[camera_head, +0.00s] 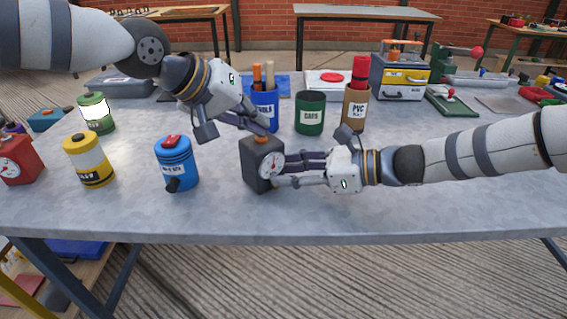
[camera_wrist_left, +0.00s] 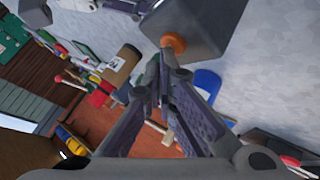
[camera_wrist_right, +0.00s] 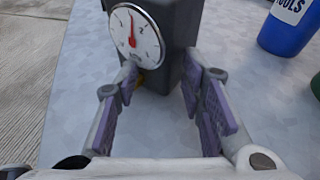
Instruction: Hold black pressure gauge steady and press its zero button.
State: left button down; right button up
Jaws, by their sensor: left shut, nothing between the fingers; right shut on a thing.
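The black pressure gauge (camera_head: 254,172) stands upright on the grey table, its white dial facing right in the head view. It also shows in the right wrist view (camera_wrist_right: 180,30) with a red needle. An orange button (camera_wrist_left: 173,42) sits on its top. My right gripper (camera_wrist_right: 160,72) is shut on the gauge body, one finger at each side below the dial. My left gripper (camera_wrist_left: 165,68) is shut and empty, pointing down with its fingertips right at the orange button. I cannot tell whether they touch it. In the head view the left fingers (camera_head: 263,132) partly hide the gauge's top.
A blue tools cup (camera_head: 263,110), a green cup (camera_head: 310,113) and a brown PVC cup (camera_head: 355,108) stand behind. The front table strip is clear.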

pick_arm(q)
jog(key=shift+f, duration=0.2)
pick_arm(e)
jog(key=shift+s+f, duration=0.2)
jog(key=shift+f, duration=0.4)
pick_arm(q)
jog(key=shift+r, duration=3.55)
pick_arm(e)
jog(key=o, duration=0.9)
jog(key=shift+w+r, duration=0.1)
jog(key=shift+r, duration=0.05)
